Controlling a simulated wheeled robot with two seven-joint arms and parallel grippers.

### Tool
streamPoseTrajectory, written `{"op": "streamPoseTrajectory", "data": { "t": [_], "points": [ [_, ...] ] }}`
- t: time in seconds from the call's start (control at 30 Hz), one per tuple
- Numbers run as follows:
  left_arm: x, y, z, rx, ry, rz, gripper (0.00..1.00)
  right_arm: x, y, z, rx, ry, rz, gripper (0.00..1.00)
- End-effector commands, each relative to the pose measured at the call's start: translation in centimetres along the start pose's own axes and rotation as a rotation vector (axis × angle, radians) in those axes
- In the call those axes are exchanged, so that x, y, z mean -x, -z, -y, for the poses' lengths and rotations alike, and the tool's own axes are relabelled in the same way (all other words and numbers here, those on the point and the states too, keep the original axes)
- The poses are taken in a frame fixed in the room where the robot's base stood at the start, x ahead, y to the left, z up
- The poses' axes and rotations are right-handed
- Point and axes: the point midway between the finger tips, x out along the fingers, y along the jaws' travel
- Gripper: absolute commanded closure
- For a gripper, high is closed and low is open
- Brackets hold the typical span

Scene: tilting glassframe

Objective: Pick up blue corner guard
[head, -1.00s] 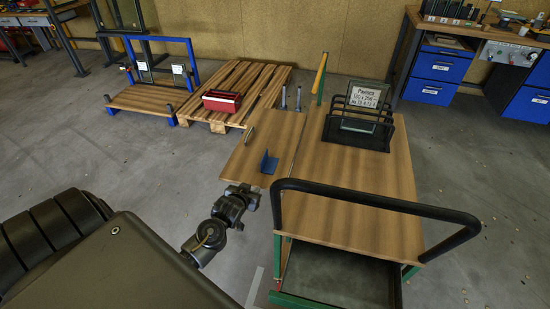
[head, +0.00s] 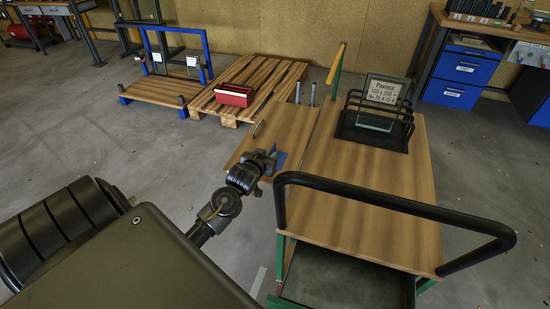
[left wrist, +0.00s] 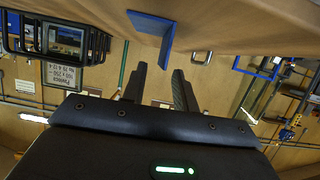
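The blue corner guard (head: 280,160) stands on the wooden side board in the head view, partly hidden behind my left gripper (head: 265,158). In the left wrist view, which is upside down, the guard (left wrist: 158,32) shows as a blue L-shaped piece on the wood. My left gripper (left wrist: 160,72) has its two dark fingers spread, with nothing between them. The guard is beyond the fingertips and looks apart from them in the wrist view. My right gripper is not in view.
The wooden board (head: 240,155) joins the cart top (head: 370,195). A black handle rail (head: 400,205) curves round the cart's near side. A rack with a labelled glass pane (head: 383,92) stands on the cart. A small metal handle (head: 257,129) and two metal posts are on the board.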

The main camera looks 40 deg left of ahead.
Motion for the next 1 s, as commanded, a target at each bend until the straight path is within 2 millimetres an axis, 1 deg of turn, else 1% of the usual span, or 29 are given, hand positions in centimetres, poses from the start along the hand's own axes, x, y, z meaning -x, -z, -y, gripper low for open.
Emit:
{"op": "streamPoseTrajectory", "data": {
  "t": [0.07,0.17,0.3,0.4,0.47,0.6,0.73,0.77,0.9,0.97,1.0],
  "points": [
    [-0.1,0.0,0.0,0.0,0.0,0.0,0.71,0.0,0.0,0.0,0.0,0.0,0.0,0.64],
    [-0.8,0.1,0.1,-0.001,0.0,0.0,0.71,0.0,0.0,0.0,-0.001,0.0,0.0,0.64],
    [-3.0,0.3,0.2,-0.002,0.001,0.0,0.71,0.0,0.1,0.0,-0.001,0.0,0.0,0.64],
    [-4.3,0.2,0.2,-0.002,0.0,0.0,0.71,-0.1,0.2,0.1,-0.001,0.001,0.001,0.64],
    [-4.8,0.1,0.2,-0.002,0.0,0.001,0.71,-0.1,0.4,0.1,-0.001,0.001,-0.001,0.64],
    [-5.2,0.2,0.2,-0.002,-0.001,0.0,0.71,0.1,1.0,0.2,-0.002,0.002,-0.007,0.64],
    [-5.2,0.2,0.2,-0.002,-0.001,0.0,0.71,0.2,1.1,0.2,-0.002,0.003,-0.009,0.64],
    [-5.2,0.2,0.2,-0.002,-0.001,0.0,0.72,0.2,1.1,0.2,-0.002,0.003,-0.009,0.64],
    [-5.2,0.2,0.2,-0.002,0.0,0.0,0.91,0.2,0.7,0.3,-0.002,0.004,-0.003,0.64],
    [-5.2,0.2,0.2,-0.002,0.0,0.0,0.98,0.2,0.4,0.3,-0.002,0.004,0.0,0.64],
    [-5.2,0.2,0.2,-0.002,0.0,0.0,1.0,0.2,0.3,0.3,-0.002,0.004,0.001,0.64]
  ]
}}
